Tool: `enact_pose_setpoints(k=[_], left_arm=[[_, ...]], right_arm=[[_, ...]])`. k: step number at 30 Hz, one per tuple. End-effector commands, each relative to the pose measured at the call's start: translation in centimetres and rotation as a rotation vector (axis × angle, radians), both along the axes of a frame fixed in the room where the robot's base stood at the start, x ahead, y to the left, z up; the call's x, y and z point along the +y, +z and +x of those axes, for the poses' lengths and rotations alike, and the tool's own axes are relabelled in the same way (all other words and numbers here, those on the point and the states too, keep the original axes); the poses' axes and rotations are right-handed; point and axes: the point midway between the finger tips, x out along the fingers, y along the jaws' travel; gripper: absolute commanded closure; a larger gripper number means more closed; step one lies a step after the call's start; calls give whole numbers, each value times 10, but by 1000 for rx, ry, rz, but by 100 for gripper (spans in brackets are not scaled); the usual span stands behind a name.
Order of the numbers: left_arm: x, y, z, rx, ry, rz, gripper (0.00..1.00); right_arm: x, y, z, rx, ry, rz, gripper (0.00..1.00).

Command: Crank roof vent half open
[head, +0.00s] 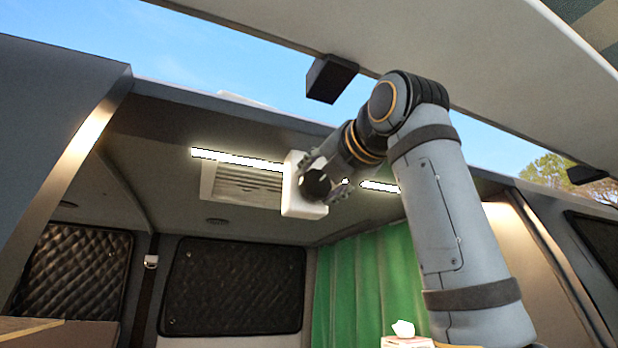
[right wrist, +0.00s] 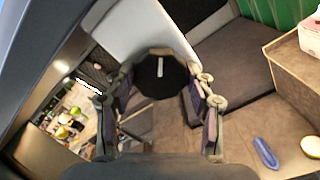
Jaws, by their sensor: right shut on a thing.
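The slatted roof vent (head: 236,184) is set in the van's ceiling. A white housing (head: 294,200) hangs at its right end, and its pale surface also shows in the right wrist view (right wrist: 140,28). A black round crank knob (right wrist: 160,78) with a short white mark faces the wrist camera. My right gripper (head: 328,186) is raised to the housing, with its fingers (right wrist: 158,92) on either side of the knob, shut on it. The fingers and wrist hide part of the knob in the head view. A pale low shape (head: 245,99) shows above the roof edge. My left gripper is out of view.
The raised tailgate (head: 440,35) hangs above my right arm, with a black block (head: 330,78) at its edge. Lit strips (head: 237,158) flank the vent. A green curtain (head: 365,285) and a tissue box (head: 405,341) are below. A blue object (right wrist: 266,153) lies on a surface.

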Motion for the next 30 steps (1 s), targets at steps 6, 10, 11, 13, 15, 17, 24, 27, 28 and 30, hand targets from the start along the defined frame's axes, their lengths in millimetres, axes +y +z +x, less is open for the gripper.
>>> enact_pose_setpoints(k=[6, 10, 11, 13, 15, 17, 24, 27, 28, 30], left_arm=[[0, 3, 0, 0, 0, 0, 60], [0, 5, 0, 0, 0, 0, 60], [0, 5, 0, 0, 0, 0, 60], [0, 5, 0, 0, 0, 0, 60], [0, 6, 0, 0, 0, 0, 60], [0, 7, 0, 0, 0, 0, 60], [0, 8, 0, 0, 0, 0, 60], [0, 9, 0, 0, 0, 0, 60], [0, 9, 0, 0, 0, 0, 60], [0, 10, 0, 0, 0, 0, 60]], right_arm=[[1, 3, -1, 70, 2, 190, 77], [1, 3, -1, 118, 2, 304, 77], [1, 3, -1, 128, 2, 330, 77], [1, 3, -1, 154, 2, 392, 77], [1, 3, -1, 178, 3, 453, 77], [1, 3, -2, 200, 2, 506, 77], [0, 4, -2, 286, 3, 716, 77], [0, 4, -2, 321, 4, 804, 77], [0, 4, -2, 333, 4, 831, 77], [0, 4, -2, 358, 5, 892, 77]])
